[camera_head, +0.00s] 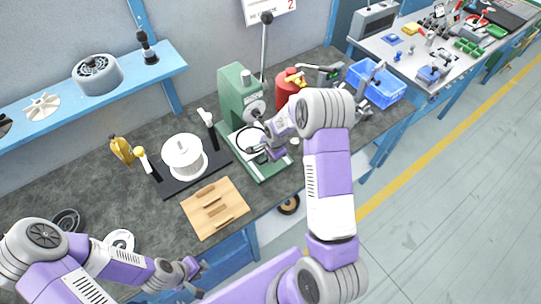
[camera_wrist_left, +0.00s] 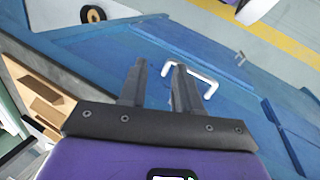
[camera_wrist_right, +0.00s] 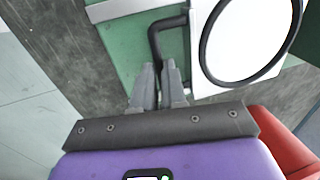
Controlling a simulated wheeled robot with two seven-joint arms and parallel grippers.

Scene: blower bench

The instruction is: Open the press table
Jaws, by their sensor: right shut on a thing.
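The green press (camera_head: 236,92) stands on the bench with its lever upright. The press table (camera_head: 240,138) at its base is a white plate with a black ring; it also shows in the right wrist view (camera_wrist_right: 205,75). A black bent handle (camera_wrist_right: 155,38) runs beside the white plate. My right gripper (camera_head: 264,151) is shut on this handle, with its fingertips (camera_wrist_right: 158,70) at the handle's lower end. My left gripper (camera_head: 190,272) is open and empty in front of the bench; its parted fingers (camera_wrist_left: 160,72) show in the left wrist view.
A white round housing (camera_head: 184,157) on a black tray and a wooden block (camera_head: 215,208) lie left of the press. A red canister (camera_head: 287,88) and a blue crate (camera_head: 378,85) stand to its right. A blue shelf (camera_head: 130,83) runs along the wall.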

